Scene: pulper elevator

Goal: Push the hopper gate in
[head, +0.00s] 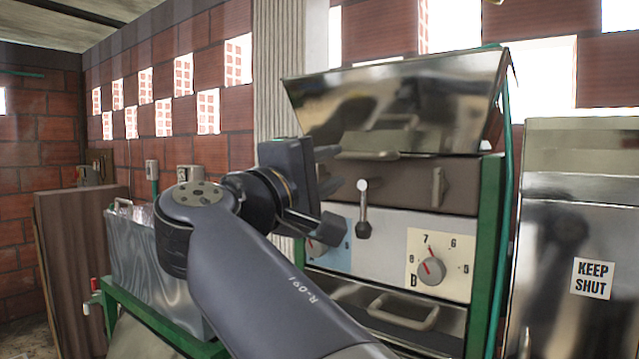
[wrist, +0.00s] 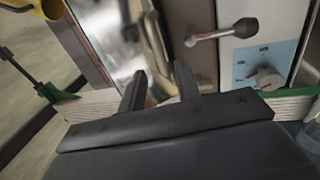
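The machine's steel hopper (head: 400,95) sits above a brown panel. At its base a flat steel plate with a lip, which looks like the hopper gate (head: 368,153), sticks out toward me. In the wrist view a bent steel edge, likely the same gate (wrist: 155,42), shows just beyond my fingertips. My gripper (head: 335,168) is in front of the machine, left of and slightly below the gate. Its two dark fingers are apart with nothing between them, as the wrist view (wrist: 160,70) shows. I cannot tell whether a finger touches the gate.
A lever with a round knob (head: 363,195) juts from the panel close to my gripper; it also shows in the wrist view (wrist: 240,28). Below are a red-pointer dial (head: 431,268) and a drawer handle (head: 402,312). A steel cabinet marked KEEP SHUT (head: 592,278) stands right.

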